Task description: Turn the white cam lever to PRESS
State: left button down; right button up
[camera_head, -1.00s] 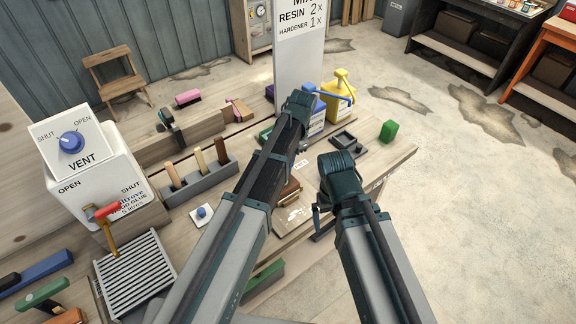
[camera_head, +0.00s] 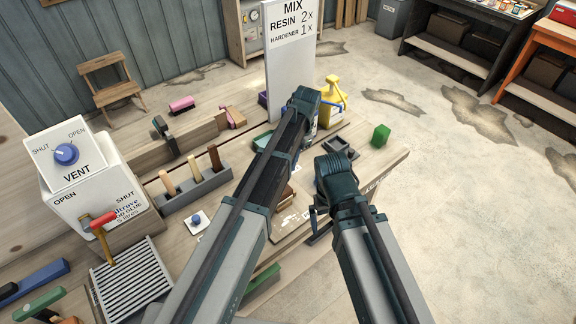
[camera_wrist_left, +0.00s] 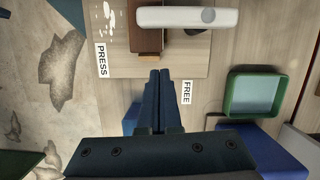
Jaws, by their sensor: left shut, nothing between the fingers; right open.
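The white cam lever (camera_wrist_left: 180,17) lies across the top of the left wrist view, with a grey round pivot near its right end. It sits over a brown block (camera_wrist_left: 146,40) on a pale wooden board. The PRESS label (camera_wrist_left: 101,60) is at the board's left and the FREE label (camera_wrist_left: 186,93) is below right. My left gripper (camera_wrist_left: 160,74) is shut and empty, its tips just short of the block and lever in that picture. In the head view my left arm hides most of the lever's area. My right gripper (camera_head: 316,210) is open beside the bench's front edge.
A green tray (camera_wrist_left: 255,94) and blue objects lie right of my left gripper in the wrist view. Open floor lies to the right.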

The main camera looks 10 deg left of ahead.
pick_arm(q)
jog(key=p+v, duration=0.6)
jog(key=v, duration=0.2)
jog(key=shift+s+p, duration=0.15)
jog(key=shift+p, duration=0.15)
pick_arm(e)
notch_tip(320, 180, up, 8)
jog(key=shift+f, duration=0.1)
pick_arm(q)
jog(key=s+f+n+t+b, duration=0.1)
jog(key=s+f+n+b, duration=0.1)
jog(key=s, duration=0.8)
jog(key=s+f+n+t+b, duration=0.1)
jog(key=s+f+n+b, duration=0.1)
jog(key=s, duration=0.9)
jog(key=shift+s+a+f+h+b, duration=0.15)
jog(key=shift+a+f+h+b, duration=0.25)
jog(key=shift+f, duration=0.25)
pick_arm(e)
notch_tip(320, 180, down, 5)
jog(key=shift+a+r, duration=0.1)
